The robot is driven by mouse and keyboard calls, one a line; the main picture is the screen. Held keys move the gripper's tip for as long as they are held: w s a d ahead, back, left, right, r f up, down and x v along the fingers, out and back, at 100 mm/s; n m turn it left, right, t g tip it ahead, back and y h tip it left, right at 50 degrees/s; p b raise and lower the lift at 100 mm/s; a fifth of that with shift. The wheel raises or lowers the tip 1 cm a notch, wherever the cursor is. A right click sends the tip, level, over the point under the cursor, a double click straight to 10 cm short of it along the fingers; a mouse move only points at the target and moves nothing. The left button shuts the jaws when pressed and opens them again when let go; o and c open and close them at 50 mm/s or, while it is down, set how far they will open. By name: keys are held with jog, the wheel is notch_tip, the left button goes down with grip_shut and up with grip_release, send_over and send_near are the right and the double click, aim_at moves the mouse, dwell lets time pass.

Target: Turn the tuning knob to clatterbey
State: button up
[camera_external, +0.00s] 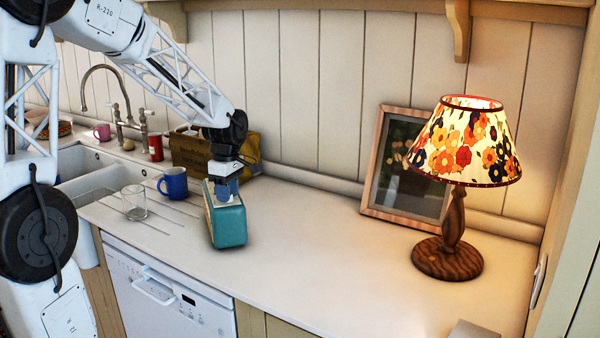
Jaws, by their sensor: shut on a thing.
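A teal radio (229,228) stands on the white worktop, with its pale front face turned to the left and seen very edge-on. My gripper (226,198) points down from above and is shut at the top of the radio. The tuning knob is hidden by my gripper's fingers. The dial and its station names, clatterbey among them, cannot be read from this side.
A blue mug (174,184) and a clear glass (134,203) stand left of the radio. A brown bag or box (190,152) is close behind it. A flowered lamp (452,232) and picture frame (375,190) stand right. The worktop between is clear.

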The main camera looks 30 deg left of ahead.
jog(key=m, duration=0.6)
jog(key=shift+m, duration=0.3)
jog(key=m, duration=0.6)
jog(key=shift+y, duration=0.3)
jog(key=m, duration=0.6)
jog(key=shift+m+t, duration=0.3)
jog(key=m, duration=0.6)
jog(key=shift+m, duration=0.4)
jog(key=o, duration=0.9)
jog(key=shift+r, duration=0.1)
